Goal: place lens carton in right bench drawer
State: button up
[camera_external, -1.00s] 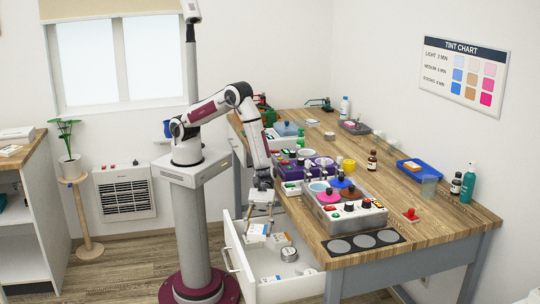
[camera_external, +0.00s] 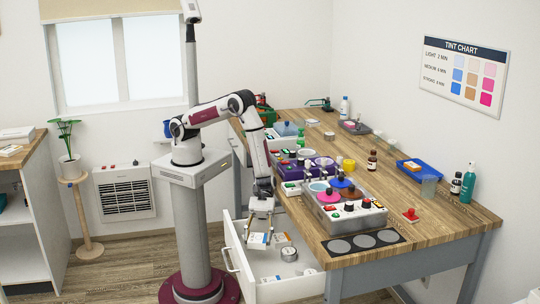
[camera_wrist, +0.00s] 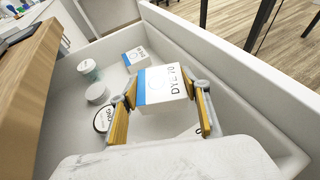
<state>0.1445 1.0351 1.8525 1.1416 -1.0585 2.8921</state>
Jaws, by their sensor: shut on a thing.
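My gripper (camera_external: 260,230) reaches down into the open bench drawer (camera_external: 234,264). In the wrist view my gripper (camera_wrist: 161,98) has its two fingers shut on opposite sides of a white carton (camera_wrist: 167,84) with a blue band and dark lettering, which I take as the lens carton. In the external view the carton (camera_external: 258,241) is low inside the drawer, between its walls. I cannot tell whether it touches the drawer (camera_wrist: 268,92) floor.
In the drawer lie another small carton (camera_wrist: 137,57), a pale round tub (camera_wrist: 97,93), a tin (camera_wrist: 103,118) and a greenish cup (camera_wrist: 88,68). A long drawer wall runs beside the carton.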

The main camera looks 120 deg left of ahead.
jog(key=shift+f, duration=0.6)
jog(key=o, duration=1.1)
jog(key=shift+f, duration=0.1)
jog(key=shift+r, duration=0.75)
jog(key=v, duration=0.5)
jog(key=shift+a, duration=0.1)
notch_tip(320, 180, up, 7)
send_over(258, 236)
jog(key=s+a, duration=0.2)
jog(key=a, duration=0.2)
jog(key=shift+w, duration=0.1)
